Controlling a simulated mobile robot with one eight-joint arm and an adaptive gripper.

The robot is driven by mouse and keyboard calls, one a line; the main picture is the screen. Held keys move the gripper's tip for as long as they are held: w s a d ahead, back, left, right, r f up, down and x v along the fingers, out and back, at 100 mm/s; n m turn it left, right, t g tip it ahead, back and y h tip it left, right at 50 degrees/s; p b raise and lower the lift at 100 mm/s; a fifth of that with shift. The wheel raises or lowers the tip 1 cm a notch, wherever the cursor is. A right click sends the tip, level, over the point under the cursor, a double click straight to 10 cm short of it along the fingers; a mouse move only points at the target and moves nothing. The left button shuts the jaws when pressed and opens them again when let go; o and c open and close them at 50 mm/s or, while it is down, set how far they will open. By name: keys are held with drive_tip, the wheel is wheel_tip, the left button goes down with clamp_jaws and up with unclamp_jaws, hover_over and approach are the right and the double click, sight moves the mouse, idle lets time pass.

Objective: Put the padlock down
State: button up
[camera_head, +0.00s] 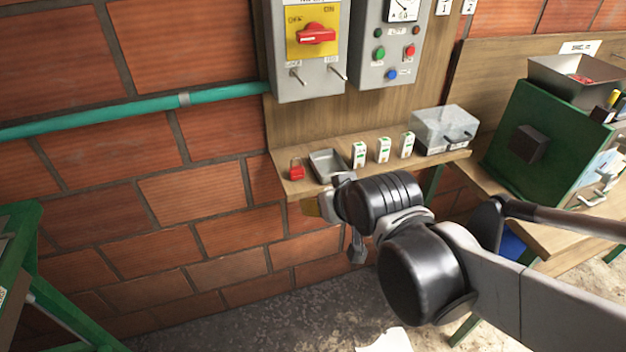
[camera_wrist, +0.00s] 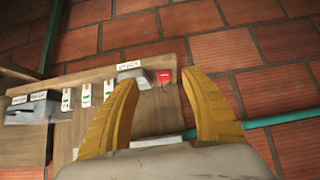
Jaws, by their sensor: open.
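The red padlock (camera_head: 296,171) stands at the left end of the wooden shelf (camera_head: 300,186), beside a grey metal tray (camera_head: 328,166). In the wrist view the padlock (camera_wrist: 164,76) shows in the gap between my fingertips, beyond them. My gripper (camera_wrist: 160,81) is open, with its two yellow fingers spread and nothing held between them. In the head view my gripper (camera_head: 311,207) is just in front of and below the shelf's left end, mostly hidden by my own wrist. The padlock's shackle is small and hard to make out.
Several small white-and-green blocks (camera_head: 383,150) and a grey box (camera_head: 443,130) stand along the shelf to the right. The red switch panel (camera_head: 314,40) and a button panel (camera_head: 395,45) hang above. A teal pipe (camera_head: 130,118) runs along the brick wall.

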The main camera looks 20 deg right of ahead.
drive_tip(key=s+r+g, duration=0.1)
drive_tip(key=s+g, duration=0.1)
drive_tip(key=s, duration=0.6)
drive_tip(key=shift+s, duration=0.2)
idle(0.8)
